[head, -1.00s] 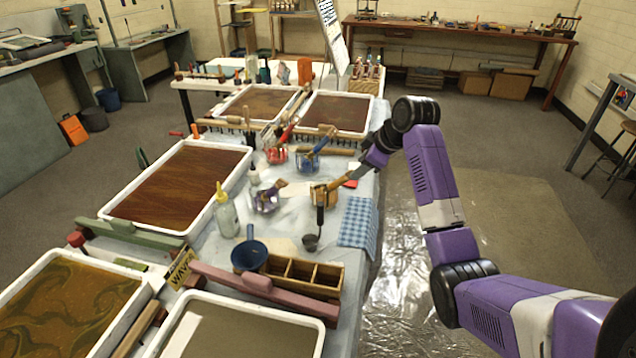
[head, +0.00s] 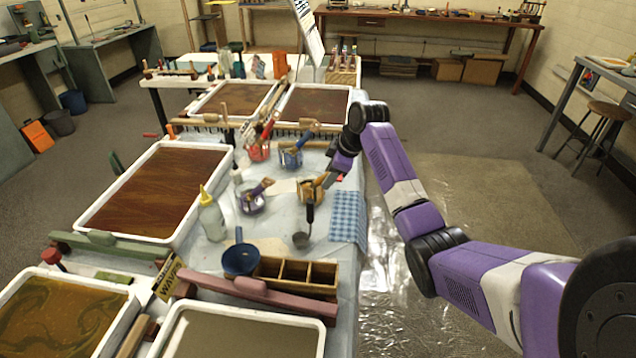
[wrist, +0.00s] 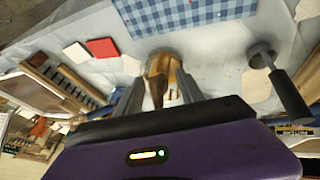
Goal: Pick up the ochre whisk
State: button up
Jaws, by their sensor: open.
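The ochre whisk (head: 311,190) stands in the right part of the cluster of coloured tools on the pale table cover, left of the blue checked cloth. It looks ochre with a brown handle. In the wrist view the ochre whisk (wrist: 163,66) shows between my two fingers, its brown handle pointing toward the gripper. My gripper (head: 328,180) is right beside it in the head view; in the wrist view my gripper (wrist: 158,92) has its fingers apart on either side of the handle. I cannot tell whether they touch it.
A blue checked cloth (head: 347,218) lies at the right table edge. Purple (head: 250,203), blue (head: 291,157) and red (head: 259,152) tools stand nearby. A wooden divided box (head: 300,275) is nearer.

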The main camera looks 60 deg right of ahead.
jog(key=shift+c, duration=0.5)
grip_shut()
